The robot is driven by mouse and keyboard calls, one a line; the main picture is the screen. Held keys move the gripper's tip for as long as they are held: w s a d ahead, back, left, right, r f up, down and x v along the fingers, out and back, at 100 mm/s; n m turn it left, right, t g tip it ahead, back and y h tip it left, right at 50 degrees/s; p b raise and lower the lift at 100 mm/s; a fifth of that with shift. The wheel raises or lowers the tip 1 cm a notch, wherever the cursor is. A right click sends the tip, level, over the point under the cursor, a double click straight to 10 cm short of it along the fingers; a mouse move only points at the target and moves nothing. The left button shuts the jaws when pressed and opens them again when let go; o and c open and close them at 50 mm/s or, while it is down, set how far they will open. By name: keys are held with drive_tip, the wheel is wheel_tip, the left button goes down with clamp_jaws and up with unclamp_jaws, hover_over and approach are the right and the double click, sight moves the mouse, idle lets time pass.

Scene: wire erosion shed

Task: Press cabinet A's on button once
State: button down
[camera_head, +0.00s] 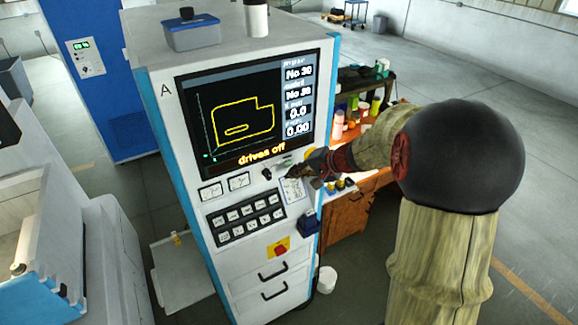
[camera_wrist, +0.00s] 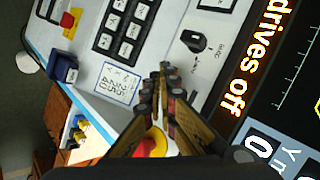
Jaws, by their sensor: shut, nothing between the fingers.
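Cabinet A (camera_head: 168,130) is a tall white cabinet with blue edges and the letter A beside its screen (camera_head: 245,115), which reads "drives off". Below the screen are two small meters, a dark rotary knob (camera_head: 267,174) and two rows of pale buttons on a black strip (camera_head: 245,218). The wrist view shows the knob (camera_wrist: 194,41) and some of the buttons (camera_wrist: 112,22). I cannot read which button is the on button. My gripper (camera_head: 290,172) is shut and empty in front of the panel, right of the knob; its fingers (camera_wrist: 167,82) hide part of the panel. Contact cannot be told.
A red knob on a yellow plate (camera_head: 281,250) sits lower on the cabinet, above two drawer handles. Another red and yellow part (camera_wrist: 152,145) is partly behind my fingers. A dark blue box (camera_head: 308,225) juts from the right edge. A cluttered wooden bench (camera_head: 345,215) stands behind.

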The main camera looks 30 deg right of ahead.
drive_tip(key=shift+w, duration=0.15)
drive_tip(key=shift+w+b, duration=0.3)
drive_tip(key=shift+b, duration=0.15)
drive_tip(key=shift+w, duration=0.35)
idle(0.7)
drive_tip(key=shift+s+b, duration=0.2)
drive_tip(key=shift+b, duration=0.2)
drive_tip(key=shift+s+b, duration=0.35)
drive_tip(key=shift+s, duration=0.25)
drive_tip(key=s+b, duration=0.2)
drive_tip(key=s, duration=0.3)
drive_tip(key=shift+d, duration=0.1)
idle(0.9)
